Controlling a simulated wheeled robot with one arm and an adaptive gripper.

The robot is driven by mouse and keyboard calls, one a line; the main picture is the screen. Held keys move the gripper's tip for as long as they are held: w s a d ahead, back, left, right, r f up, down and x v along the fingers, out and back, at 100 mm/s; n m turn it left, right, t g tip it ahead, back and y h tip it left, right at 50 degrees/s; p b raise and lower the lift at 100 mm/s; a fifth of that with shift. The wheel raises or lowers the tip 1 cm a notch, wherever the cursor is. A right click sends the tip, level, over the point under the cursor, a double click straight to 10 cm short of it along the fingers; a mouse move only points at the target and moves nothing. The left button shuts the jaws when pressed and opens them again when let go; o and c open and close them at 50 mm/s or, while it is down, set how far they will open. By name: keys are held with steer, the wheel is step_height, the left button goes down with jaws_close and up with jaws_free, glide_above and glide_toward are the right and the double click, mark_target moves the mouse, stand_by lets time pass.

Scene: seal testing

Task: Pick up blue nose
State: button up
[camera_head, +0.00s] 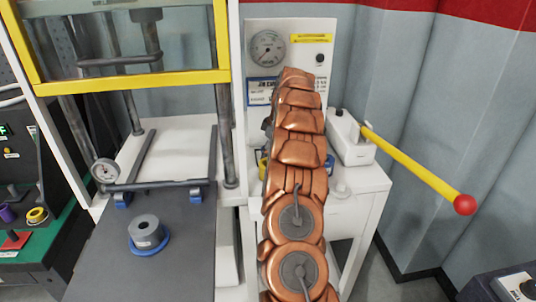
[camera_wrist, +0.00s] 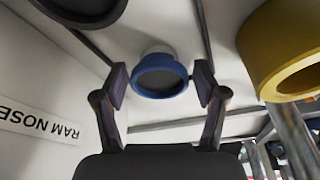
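The blue nose (camera_wrist: 160,85) is a round blue ring-shaped piece with a dark centre, seen in the wrist view on a white surface. My gripper (camera_wrist: 160,82) is open, with one finger on each side of the blue nose and a small gap showing at the sides. I cannot tell how deep the fingers reach around it. In the head view my copper arm hides the gripper, and only a bit of blue (camera_head: 330,163) shows to the right of the arm on the white stand.
A yellow ring-shaped piece (camera_wrist: 285,55) stands right in the wrist view, with a dark round piece (camera_wrist: 85,8) upper left. A "RAM NOSE" label (camera_wrist: 38,124) is at left. The head view shows a yellow lever (camera_head: 415,165), a gauge panel (camera_head: 290,50) and a grey cylinder (camera_head: 147,231) on the press plate.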

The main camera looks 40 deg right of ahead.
steer(key=c, duration=1)
steer(key=shift+r, duration=0.1)
steer(key=shift+c, duration=0.2)
